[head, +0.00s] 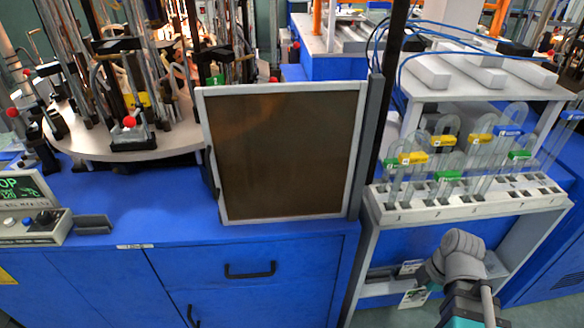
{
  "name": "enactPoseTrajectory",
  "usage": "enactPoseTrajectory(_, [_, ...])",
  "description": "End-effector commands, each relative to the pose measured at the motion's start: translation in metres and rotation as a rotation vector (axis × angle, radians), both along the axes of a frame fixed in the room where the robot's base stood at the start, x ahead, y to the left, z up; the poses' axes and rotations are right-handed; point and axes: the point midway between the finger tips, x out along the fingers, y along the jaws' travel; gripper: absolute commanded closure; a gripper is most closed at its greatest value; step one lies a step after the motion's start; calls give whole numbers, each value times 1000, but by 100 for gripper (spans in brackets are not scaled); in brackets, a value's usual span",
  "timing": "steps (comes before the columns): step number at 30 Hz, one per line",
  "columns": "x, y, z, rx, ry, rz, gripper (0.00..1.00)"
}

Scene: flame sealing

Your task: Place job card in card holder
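A small white card with a dark and green print (413,298), which looks like a job card, shows low at the right, by the lower shelf of the rack. A second pale, printed piece (410,267) shows just above it. I cannot tell whether either is held or resting. My arm's grey and teal links are just right of them; my gripper's fingers cannot be made out. A dark grey slotted block (93,225) sits on the blue bench beside the control box; it may be the card holder, but I cannot be sure.
A white rack (467,211) holds several clear glass tubes with yellow, green and blue tags. A dark framed panel (290,155) stands on the blue bench (160,200). A round machine with red knobs (130,121) is at left. A control box (35,226) with a display is at far left.

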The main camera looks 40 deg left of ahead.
Motion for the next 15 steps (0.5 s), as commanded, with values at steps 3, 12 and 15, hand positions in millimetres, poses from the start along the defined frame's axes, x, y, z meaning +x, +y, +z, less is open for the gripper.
enactPoseTrajectory(3, [0, 0, 30, 0, 0, 0, 100])
enactPoseTrajectory(12, [0, 0, 80, 0, 0, 0, 100])
enactPoseTrajectory(15, [0, 0, 97, 0, 0, 0, 100])
